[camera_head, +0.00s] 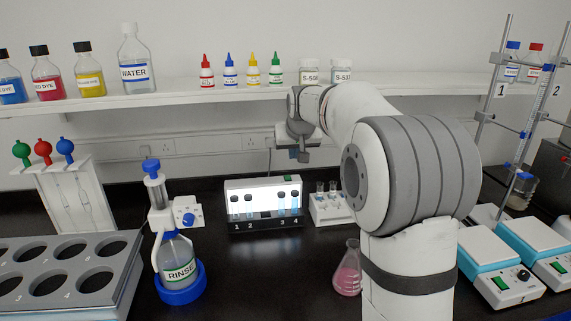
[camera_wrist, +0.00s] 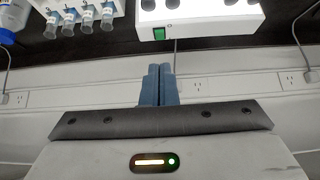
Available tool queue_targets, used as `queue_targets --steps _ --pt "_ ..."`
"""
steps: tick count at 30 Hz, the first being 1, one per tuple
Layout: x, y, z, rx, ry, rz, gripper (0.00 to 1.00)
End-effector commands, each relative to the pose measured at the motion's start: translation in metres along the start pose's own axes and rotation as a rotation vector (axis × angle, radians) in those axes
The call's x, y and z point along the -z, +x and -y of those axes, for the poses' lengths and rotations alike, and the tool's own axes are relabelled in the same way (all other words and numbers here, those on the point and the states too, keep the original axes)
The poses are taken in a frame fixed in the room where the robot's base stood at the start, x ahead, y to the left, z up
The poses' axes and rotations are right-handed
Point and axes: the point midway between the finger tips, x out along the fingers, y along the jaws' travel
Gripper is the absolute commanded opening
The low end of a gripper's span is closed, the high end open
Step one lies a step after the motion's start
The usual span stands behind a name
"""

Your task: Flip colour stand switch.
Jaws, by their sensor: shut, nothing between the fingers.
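The colour stand (camera_head: 264,186) is a lit white box with a dark base marked 1 to 4 and several capped vials. It stands at the back of the black bench in the head view. Its green switch (camera_head: 294,179) is on the top at the right end. In the wrist view the stand (camera_wrist: 205,22) is at the top edge, with the green switch (camera_wrist: 159,34) in front of the fingertips and a visible gap between. My gripper (camera_wrist: 159,70) is shut and empty. In the head view my gripper (camera_head: 303,157) hangs above and behind the stand's right end.
A small tube rack (camera_head: 329,208) stands right of the colour stand. A pink flask (camera_head: 347,270) is in front of it. A rinse bottle (camera_head: 178,260) stands to the left. A shelf (camera_head: 180,97) with bottles runs above. A cable (camera_head: 269,160) rises behind the stand.

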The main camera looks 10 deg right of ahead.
Motion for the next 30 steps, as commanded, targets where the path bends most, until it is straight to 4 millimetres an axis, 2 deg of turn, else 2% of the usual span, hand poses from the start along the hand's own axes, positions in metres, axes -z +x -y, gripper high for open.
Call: queue_targets --steps 1,3,6,16,20,23,30 --pt "0.013 0.001 0.000 0.000 0.000 -0.012 0.00" --pt "0.022 0.004 0.000 0.000 0.000 -0.025 0.00" --pt "0.029 0.006 0.000 0.000 0.000 -0.035 0.00" --pt "0.030 0.006 0.000 0.000 0.000 -0.037 0.00" --pt "0.030 0.013 0.000 0.000 0.000 -0.036 0.00" --pt "0.030 0.026 0.000 0.000 0.000 -0.034 0.00" --pt "0.032 0.076 0.001 0.000 0.000 -0.032 0.00"
